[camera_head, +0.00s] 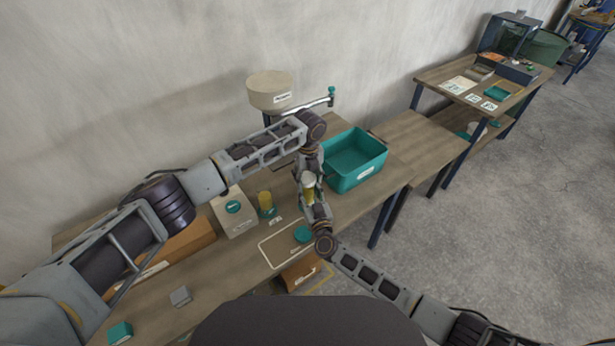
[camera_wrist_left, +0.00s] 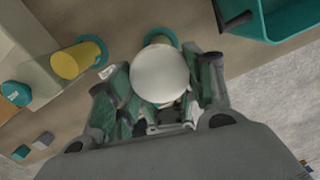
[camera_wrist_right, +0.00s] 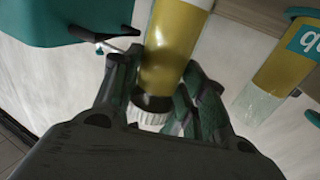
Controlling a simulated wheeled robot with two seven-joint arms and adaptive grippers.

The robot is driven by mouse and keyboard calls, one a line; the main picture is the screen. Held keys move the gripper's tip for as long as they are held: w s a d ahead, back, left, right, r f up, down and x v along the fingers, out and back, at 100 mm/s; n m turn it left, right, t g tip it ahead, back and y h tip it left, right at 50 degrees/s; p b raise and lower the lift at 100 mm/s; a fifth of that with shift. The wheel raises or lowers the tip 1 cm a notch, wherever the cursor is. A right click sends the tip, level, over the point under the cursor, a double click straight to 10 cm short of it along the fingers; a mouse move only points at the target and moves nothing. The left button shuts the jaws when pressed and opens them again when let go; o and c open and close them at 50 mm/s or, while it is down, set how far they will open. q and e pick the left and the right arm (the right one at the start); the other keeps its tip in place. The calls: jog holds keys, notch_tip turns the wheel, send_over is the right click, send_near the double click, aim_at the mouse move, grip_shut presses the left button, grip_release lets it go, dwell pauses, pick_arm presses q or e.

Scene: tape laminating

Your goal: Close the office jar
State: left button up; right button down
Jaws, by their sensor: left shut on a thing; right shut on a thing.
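The office jar (camera_head: 308,189) has a yellow body and stands between my two grippers in the head view. It fills the upper middle of the right wrist view (camera_wrist_right: 174,45). In the left wrist view the lid (camera_wrist_left: 160,73) is a round white disc. My left gripper (camera_wrist_left: 165,85) comes from above, shut on the lid. My right gripper (camera_wrist_right: 160,80) comes from the front, shut on the jar. The exact finger contacts are partly hidden.
A second yellow jar (camera_head: 265,199) stands on a teal base left of the grippers. A teal bin (camera_head: 372,178) is close on the right. A beige hopper (camera_head: 270,90) stands behind. A teal disc (camera_head: 303,234) lies in front on the wooden table (camera_head: 225,262).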

pick_arm(q)
jog(key=shift+f, duration=0.35)
dwell(0.4)
jog(key=shift+o, duration=0.2)
jog(key=shift+s+a+f, duration=0.15)
jog(key=shift+f, duration=0.45)
jog(key=shift+o, duration=0.8)
jog(key=o, duration=0.7)
jog(key=shift+r, duration=0.2)
jog(key=shift+d, duration=0.2)
jog(key=shift+r, duration=2.1)
